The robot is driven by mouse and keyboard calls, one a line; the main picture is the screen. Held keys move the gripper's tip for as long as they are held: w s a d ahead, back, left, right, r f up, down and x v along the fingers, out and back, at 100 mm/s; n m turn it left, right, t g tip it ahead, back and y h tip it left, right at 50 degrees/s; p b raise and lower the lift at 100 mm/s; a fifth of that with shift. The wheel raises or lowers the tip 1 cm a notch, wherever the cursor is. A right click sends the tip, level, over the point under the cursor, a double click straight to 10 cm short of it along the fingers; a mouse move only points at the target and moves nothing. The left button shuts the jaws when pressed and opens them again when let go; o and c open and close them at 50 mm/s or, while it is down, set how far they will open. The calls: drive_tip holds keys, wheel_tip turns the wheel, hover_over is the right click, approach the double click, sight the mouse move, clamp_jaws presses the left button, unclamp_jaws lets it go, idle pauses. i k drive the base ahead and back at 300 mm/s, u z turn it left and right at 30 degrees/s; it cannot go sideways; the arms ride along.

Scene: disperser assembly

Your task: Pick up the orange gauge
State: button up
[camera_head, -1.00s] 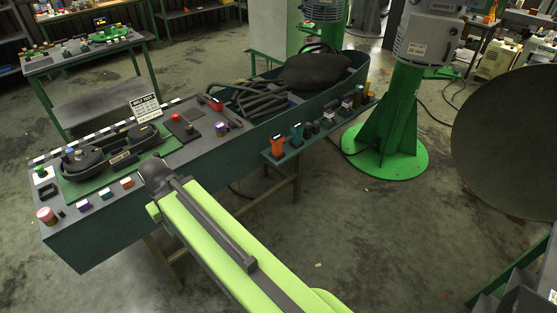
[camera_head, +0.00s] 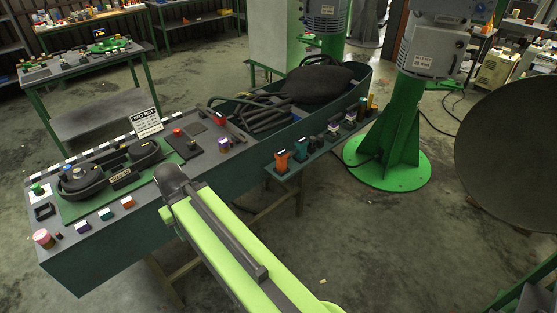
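An upright orange device (camera_head: 281,162), which looks like the orange gauge, stands on the narrow side shelf of the long dark bench, beside a similar teal device (camera_head: 299,153). A small orange block (camera_head: 128,203) with a pale top also lies on the bench's near edge; it is smaller and of another shape. My green arm reaches in from the bottom, and its dark rounded end lies over the bench's near edge, left of the orange device. The fingers of my gripper do not show. Nothing visible touches the orange device.
Several small dark and coloured parts (camera_head: 333,128) stand farther along the side shelf (camera_head: 318,152). A green pedestal (camera_head: 388,150) rises at the shelf's right end. A large dark disc (camera_head: 512,145) stands at the right. The floor (camera_head: 390,240) between bench and disc is mostly clear.

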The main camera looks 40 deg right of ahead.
sight(281, 155)
drive_tip(key=i, duration=1.1)
drive_tip(key=u, duration=0.05)
